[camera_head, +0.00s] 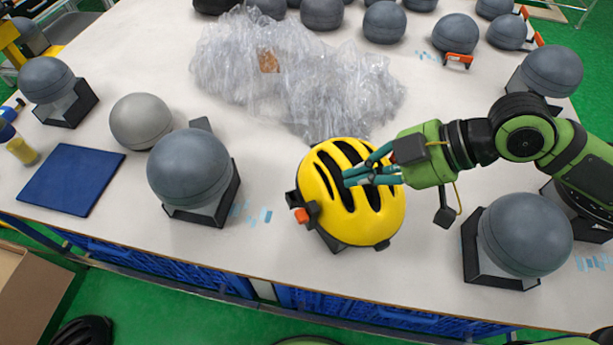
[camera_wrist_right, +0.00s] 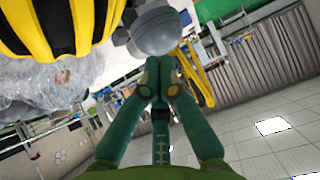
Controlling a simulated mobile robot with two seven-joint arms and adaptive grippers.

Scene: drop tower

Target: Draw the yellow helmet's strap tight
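The yellow helmet (camera_head: 336,222) with black vents sits near the table's front edge. Dark fittings and a small orange piece are at its lower left; its strap cannot be made out. My right gripper (camera_head: 348,178) reaches in from the right, its teal fingers over the helmet's upper right; contact cannot be judged. In the right wrist view the helmet (camera_wrist_right: 84,28) fills the upper left, beside the fingers (camera_wrist_right: 160,78). The fingertips lie close together there, with no strap visible between them. Whether they are fully shut is unclear. My left gripper is out of view.
Grey headforms on dark stands are at left (camera_head: 186,168) and right (camera_head: 526,234) of the helmet. Crumpled clear plastic (camera_head: 300,75) lies behind it. A blue mat (camera_head: 70,180) lies far left. Bare table shows between the helmet and the left headform.

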